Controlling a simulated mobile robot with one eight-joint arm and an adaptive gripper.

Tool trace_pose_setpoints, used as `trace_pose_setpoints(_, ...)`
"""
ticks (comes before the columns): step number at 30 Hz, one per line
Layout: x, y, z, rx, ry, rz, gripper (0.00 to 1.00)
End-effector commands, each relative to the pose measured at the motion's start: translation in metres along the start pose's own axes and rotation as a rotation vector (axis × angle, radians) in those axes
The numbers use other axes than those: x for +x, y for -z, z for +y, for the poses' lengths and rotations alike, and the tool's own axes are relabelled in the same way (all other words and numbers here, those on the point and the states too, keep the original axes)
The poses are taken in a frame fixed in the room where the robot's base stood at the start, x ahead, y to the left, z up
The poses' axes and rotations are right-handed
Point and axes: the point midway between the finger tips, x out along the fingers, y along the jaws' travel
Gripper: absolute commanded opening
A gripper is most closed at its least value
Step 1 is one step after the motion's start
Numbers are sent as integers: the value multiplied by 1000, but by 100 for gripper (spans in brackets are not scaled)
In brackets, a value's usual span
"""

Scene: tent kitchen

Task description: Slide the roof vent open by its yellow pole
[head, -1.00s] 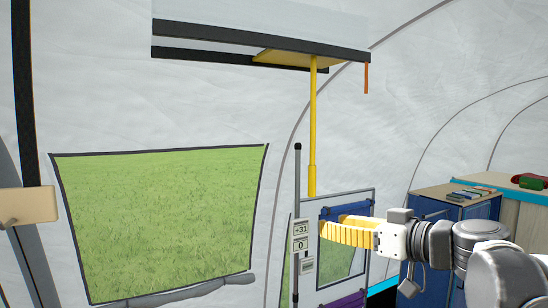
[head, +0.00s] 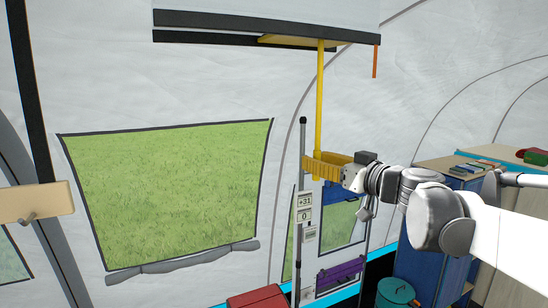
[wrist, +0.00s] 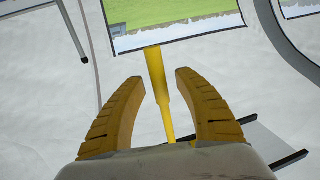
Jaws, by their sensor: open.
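The yellow pole (head: 320,95) hangs from the roof vent (head: 300,42), a panel in black rails at the top of the head view. My gripper (head: 308,163) is at the pole's lower end, its yellow fingers overlapping it in the head view. In the wrist view the pole (wrist: 158,80) runs between the two open fingers (wrist: 160,90), apart from both, with its thicker end reaching past the fingertips. Its far part is hidden behind my gripper's body.
A grey post with number tags (head: 303,200) stands just left of the pole. A grass-filled window (head: 170,190) is in the left wall. A blue cabinet (head: 440,230) is at right. A red box (head: 258,297) and a teal bin (head: 393,293) are low in front.

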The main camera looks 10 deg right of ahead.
Motion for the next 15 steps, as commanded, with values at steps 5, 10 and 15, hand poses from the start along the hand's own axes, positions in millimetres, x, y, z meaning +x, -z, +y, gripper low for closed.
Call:
trace_pose_setpoints(5, 2, 0, 0, 0, 0, 0, 39)
trace_pose_setpoints(10, 2, 0, 0, 0, 0, 0, 23)
trace_pose_setpoints(15, 2, 0, 0, 0, 0, 0, 0)
